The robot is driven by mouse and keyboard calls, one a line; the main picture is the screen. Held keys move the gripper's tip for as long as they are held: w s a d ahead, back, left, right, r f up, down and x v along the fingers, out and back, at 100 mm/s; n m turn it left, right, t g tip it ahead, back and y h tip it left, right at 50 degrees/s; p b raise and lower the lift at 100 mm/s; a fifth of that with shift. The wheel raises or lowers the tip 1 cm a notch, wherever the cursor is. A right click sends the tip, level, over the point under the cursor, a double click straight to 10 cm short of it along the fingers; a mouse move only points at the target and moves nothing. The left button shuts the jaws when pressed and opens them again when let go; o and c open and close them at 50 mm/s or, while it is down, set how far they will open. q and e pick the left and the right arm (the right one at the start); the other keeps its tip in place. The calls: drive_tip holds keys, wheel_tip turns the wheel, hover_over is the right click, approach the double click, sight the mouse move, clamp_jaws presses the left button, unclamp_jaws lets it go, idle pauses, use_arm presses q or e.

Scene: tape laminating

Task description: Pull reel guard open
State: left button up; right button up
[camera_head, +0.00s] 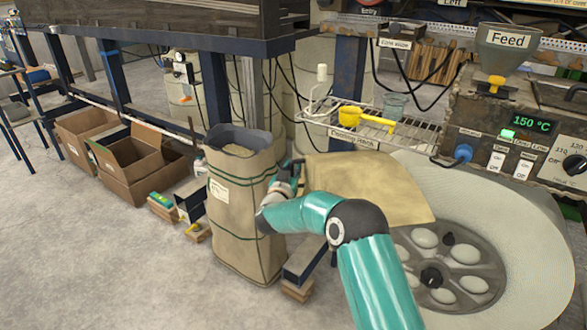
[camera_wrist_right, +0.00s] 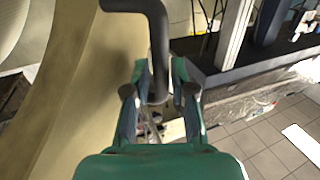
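The reel guard (camera_head: 375,186) is a tan curved panel. In the head view it stands out over the upper left part of the large pale reel (camera_head: 520,215). In the right wrist view the guard (camera_wrist_right: 88,95) runs down the left side, and a black bent handle (camera_wrist_right: 158,38) comes down beside it. My right gripper (camera_head: 290,172) is at the guard's left edge, close to the paper sack. In the wrist view its fingers (camera_wrist_right: 159,82) lie on both sides of the handle's bar, closed on it. My left gripper is not in view.
A tall brown sack (camera_head: 240,205) stands just left of my right gripper. Cardboard boxes (camera_head: 130,160) and small packs lie further left. A wire shelf (camera_head: 380,128) with yellow scoops is behind the guard. A control panel (camera_head: 520,130) is at right. Floor at front left is clear.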

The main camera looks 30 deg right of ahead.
drive_tip(key=v, duration=1.2)
drive_tip(key=shift+w, duration=0.1)
